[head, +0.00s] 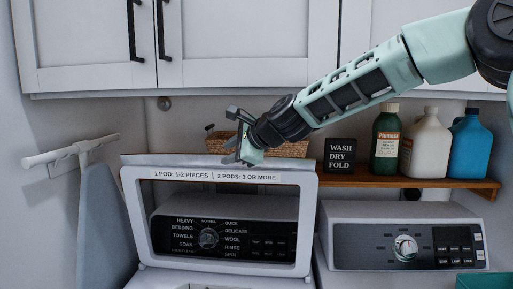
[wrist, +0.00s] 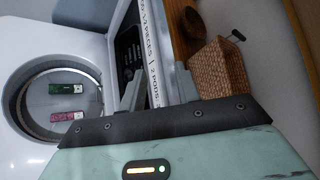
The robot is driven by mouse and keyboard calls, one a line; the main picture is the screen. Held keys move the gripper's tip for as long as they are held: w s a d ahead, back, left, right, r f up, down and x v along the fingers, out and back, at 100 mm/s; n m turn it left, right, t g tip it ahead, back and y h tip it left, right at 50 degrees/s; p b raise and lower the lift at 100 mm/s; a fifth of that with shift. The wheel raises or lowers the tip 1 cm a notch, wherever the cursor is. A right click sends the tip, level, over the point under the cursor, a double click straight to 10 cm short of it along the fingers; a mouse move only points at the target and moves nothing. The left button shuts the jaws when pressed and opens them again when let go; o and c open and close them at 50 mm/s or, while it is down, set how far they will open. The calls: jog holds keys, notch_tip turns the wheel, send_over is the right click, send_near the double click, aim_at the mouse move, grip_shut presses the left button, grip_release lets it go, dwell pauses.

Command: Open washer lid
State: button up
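The washer lid (head: 141,220) stands raised, nearly upright, at the left in the head view. Its white frame surrounds a clear window, through which the washer's control panel (head: 222,238) shows. The lid also shows in the wrist view (wrist: 158,60), with its printed label. My gripper (head: 237,140) is at the lid's top edge, a little right of its middle. Its two fingers (wrist: 160,84) are apart, with the labelled lid frame showing between them; I cannot tell whether they touch it. The round washer opening (wrist: 57,104) is uncovered at the left in the wrist view.
A wooden shelf (head: 445,184) holds a basket (wrist: 218,68), a black sign (head: 339,156) and several bottles (head: 425,143). White cabinets (head: 240,45) hang above my gripper. The dryer (head: 405,210) is at right, an ironing board (head: 103,225) at left. Two small packets (wrist: 66,102) show within the opening.

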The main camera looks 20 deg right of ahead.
jog(key=b+v, duration=0.6)
jog(key=v, duration=0.5)
dwell(0.3)
jog(key=s+a+f+n+g+h, duration=0.1)
jog(key=s+a+f+n+g, duration=0.25)
jog(key=s+f+n, duration=0.4)
jog(key=s+a+f+n+g, duration=0.3)
jog(key=s+a+f+n, duration=0.15)
jog(key=s+f, duration=0.5)
jog(key=s+d+f+n+g+h, duration=0.2)
jog(key=s+f+n, duration=0.4)
jog(key=s+f, duration=0.1)
jog(key=s+d+f+n+g+h+b, duration=0.1)
jog(key=s+d+f+n+g+h, duration=0.1)
jog(key=s+f+n, duration=0.5)
jog(key=s+d+h, duration=0.1)
jog(key=s, duration=0.2)
jog(key=shift+s+d+f+n, duration=0.25)
jog(key=shift+f+n, duration=0.05)
jog(key=shift+f, duration=0.1)
